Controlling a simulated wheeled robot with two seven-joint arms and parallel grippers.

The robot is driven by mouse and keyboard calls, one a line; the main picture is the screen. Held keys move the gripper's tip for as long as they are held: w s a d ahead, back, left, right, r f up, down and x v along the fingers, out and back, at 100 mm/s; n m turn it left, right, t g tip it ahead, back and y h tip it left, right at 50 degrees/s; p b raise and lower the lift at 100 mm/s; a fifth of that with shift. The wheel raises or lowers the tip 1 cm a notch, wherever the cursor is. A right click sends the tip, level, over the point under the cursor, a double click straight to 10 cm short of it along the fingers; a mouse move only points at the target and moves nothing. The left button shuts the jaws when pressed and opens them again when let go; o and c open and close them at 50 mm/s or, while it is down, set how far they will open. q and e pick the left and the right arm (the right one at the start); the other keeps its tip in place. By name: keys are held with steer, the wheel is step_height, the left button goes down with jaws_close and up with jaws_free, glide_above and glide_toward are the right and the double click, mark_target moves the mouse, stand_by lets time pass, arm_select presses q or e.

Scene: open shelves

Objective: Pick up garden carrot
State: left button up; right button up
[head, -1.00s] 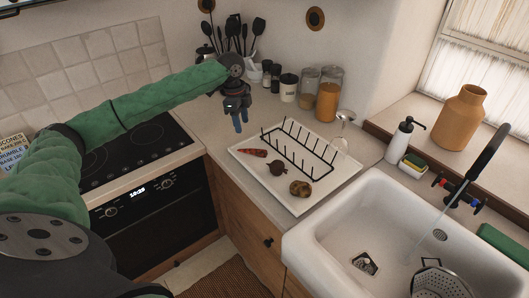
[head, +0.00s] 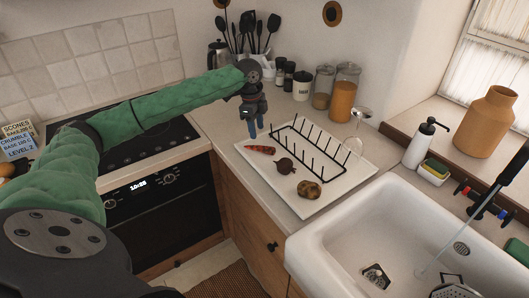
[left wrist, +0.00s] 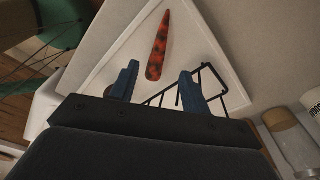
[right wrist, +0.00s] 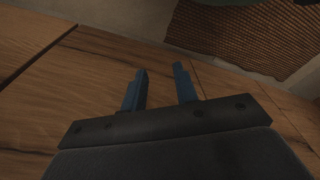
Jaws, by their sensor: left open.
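The garden carrot (head: 260,149) is a small orange-red root lying on the white tray (head: 310,207) at its far left corner. In the left wrist view the carrot (left wrist: 159,46) shows mottled with dark patches, pointing away between and beyond my fingertips. My left gripper (head: 253,130) hangs fingers down just above and behind the carrot, open and empty, apart from it. Its blue fingers (left wrist: 160,85) stand wide apart in the left wrist view. My right gripper (right wrist: 158,82) is open and empty in the right wrist view, in front of wooden cabinet fronts.
A black dish rack (head: 318,152) stands on the tray right of the carrot. A dark beet-like root (head: 285,166) and a brown potato-like thing (head: 309,189) lie nearby. Glass jars (head: 344,92) and a utensil pot stand behind. The sink (head: 340,255) is at the right, the hob at left.

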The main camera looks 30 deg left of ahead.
mark_target(259, 147)
arm_select(q)
steer(key=shift+d+f+p, duration=0.2)
steer(key=shift+f+p, duration=0.2)
steer(key=shift+f, duration=0.65)
step_height(259, 147, down, 4)
steer(key=shift+d+f+p, duration=0.1)
steer(key=shift+d+p, duration=0.05)
steer(key=shift+p, duration=1.05)
steer(key=shift+f, duration=0.45)
arm_select(e)
step_height(259, 147, down, 7)
steer(key=s+d, duration=0.2)
steer(key=shift+s+d+f+t, duration=0.2)
steer(key=shift+s+d+t, duration=0.05)
steer(key=shift+d+t, duration=0.05)
arm_select(q)
steer(key=shift+c, duration=0.2)
jaws_close()
arm_select(e)
steer(key=shift+d, duration=0.1)
